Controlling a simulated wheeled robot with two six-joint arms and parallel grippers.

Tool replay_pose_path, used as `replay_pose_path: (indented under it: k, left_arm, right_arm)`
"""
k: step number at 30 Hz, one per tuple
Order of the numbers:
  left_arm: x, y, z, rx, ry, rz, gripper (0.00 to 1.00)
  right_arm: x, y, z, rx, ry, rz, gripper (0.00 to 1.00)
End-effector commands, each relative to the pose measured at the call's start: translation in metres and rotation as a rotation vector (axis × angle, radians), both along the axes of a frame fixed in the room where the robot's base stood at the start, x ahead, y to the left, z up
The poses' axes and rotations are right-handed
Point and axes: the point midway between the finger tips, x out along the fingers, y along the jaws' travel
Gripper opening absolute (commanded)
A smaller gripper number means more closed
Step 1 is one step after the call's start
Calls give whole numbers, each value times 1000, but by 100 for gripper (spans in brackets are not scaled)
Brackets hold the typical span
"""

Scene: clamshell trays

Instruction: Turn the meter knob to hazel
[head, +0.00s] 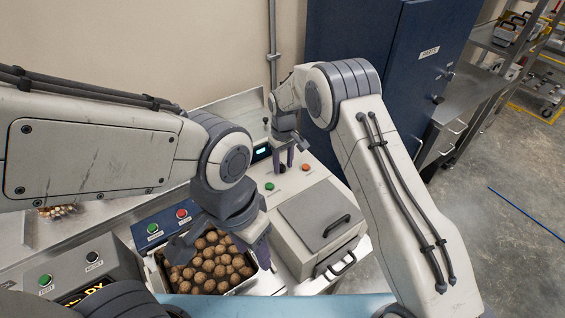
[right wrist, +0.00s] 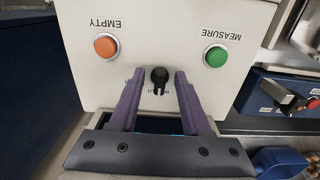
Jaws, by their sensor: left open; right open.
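The black meter knob (right wrist: 159,78) is on the cream meter panel (right wrist: 130,30), between the two purple fingers of my right gripper (right wrist: 158,85). The fingers are open, one on each side of the knob, with a gap visible on both sides. The lettering around the knob is upside down and partly covered by the fingers, so I cannot read the setting. In the head view my right gripper (head: 286,156) points down over the meter. My left gripper (head: 222,245) is open over a tray of brown nuts (head: 150,272).
The panel has a green MEASURE button (right wrist: 215,56) and an orange EMPTY button (right wrist: 105,45). A grey lidded box (head: 312,210) with a black handle stands right of the nut tray. A blue control box (head: 165,226) and a dark blue cabinet (head: 365,45) stand nearby.

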Motion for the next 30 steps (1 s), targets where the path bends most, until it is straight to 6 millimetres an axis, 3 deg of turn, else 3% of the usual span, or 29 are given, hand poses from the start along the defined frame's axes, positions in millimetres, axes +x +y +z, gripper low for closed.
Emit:
replay_pose_path:
  k: [1, 2, 5, 6, 20, 30]
  left_arm:
    - [0, 0, 0, 0, 0, 0, 50]
    - [0, 0, 0, 0, 0, 0, 50]
    - [0, 0, 0, 0, 0, 0, 50]
    - [0, 0, 0, 0, 0, 0, 50]
    - [0, 0, -7, 0, 0, 1, 50]
    - [0, 0, -23, 0, 0, 4, 50]
  right_arm:
    - [0, 0, 0, 0, 0, 0, 48]
    - [0, 0, 0, 0, 0, 0, 40]
    - [0, 1, 0, 0, 0, 1, 2]
    - [0, 1, 0, 0, 0, 1, 0]
    - [0, 0, -1, -1, 1, 73, 0]
    - [2, -1, -2, 1, 0, 337, 0]
